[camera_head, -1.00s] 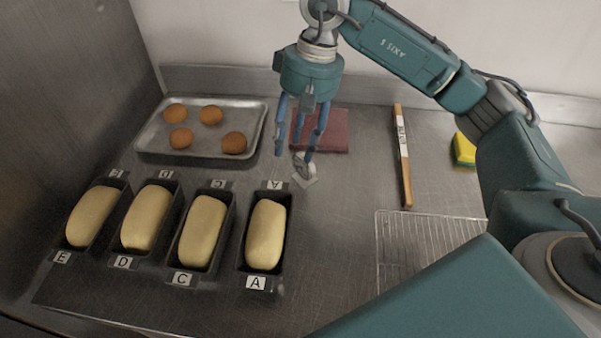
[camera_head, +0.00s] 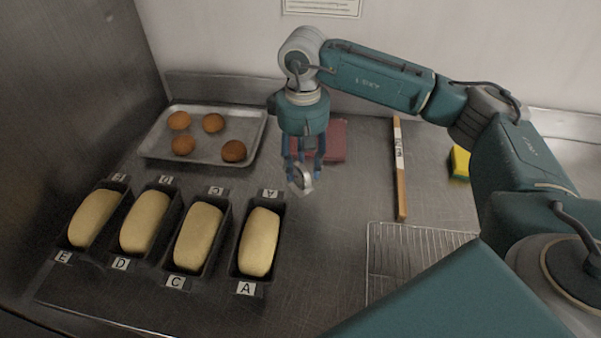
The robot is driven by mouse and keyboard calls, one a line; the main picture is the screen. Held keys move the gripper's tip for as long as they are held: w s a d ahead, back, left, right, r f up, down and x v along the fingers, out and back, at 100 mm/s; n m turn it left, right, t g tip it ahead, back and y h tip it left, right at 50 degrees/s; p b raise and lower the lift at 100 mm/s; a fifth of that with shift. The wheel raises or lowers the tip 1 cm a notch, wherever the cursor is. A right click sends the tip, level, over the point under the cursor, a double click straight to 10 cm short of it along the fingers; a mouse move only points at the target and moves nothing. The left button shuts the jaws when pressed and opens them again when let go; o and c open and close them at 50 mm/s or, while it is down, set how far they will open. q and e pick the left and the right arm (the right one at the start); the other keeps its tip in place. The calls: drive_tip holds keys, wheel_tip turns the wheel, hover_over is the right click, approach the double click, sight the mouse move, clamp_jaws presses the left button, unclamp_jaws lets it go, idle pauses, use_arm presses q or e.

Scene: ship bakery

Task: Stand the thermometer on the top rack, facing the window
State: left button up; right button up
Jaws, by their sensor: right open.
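A small round, pale metallic thing, likely the thermometer (camera_head: 301,181), stands on the steel counter in front of the dark red cloth; its face cannot be read. My right gripper (camera_head: 303,178) comes down over it from above. Its blue fingers are open, on either side of the thermometer's upper part. Whether they touch it cannot be told. A wire rack (camera_head: 369,262) lies flat on the counter at the lower right, partly hidden by my arm. No oven window or stacked racks are visible. My left gripper is not in view.
Several labelled loaf pans (camera_head: 246,288) stand at the lower left. A tray (camera_head: 154,153) with several brown buns is behind them. The dark red cloth (camera_head: 333,140), a wooden stick (camera_head: 401,190) and a yellow-green sponge (camera_head: 459,163) lie further right.

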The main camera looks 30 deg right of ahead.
drive_tip(key=shift+f, duration=1.15)
clamp_jaws()
drive_tip(key=shift+w+r, duration=0.1)
